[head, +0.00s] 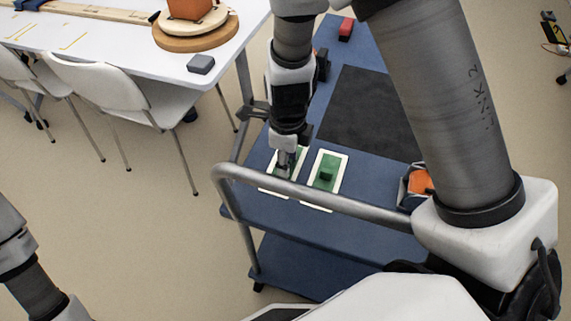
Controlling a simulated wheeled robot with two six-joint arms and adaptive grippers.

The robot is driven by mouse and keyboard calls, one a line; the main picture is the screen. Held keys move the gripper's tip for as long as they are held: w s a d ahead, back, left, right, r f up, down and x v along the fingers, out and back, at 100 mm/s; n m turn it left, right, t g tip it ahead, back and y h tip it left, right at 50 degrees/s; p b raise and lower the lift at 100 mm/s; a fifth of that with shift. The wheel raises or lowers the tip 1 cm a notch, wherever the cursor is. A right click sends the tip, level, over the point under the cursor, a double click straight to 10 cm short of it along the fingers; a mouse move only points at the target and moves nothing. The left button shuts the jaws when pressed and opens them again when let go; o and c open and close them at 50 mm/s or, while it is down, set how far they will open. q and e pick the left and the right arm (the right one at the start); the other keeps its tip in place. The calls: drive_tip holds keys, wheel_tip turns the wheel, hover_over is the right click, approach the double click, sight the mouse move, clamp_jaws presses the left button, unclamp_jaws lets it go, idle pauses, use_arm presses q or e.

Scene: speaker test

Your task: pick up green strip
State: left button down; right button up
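Two green panels with white borders lie side by side on the blue cart's top.
The cart's grey rail (320,200) runs in front of the panels. A white table (110,50) and chairs (110,85) stand left.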

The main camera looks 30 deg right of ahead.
drive_tip(key=shift+w, duration=0.2)
clamp_jaws()
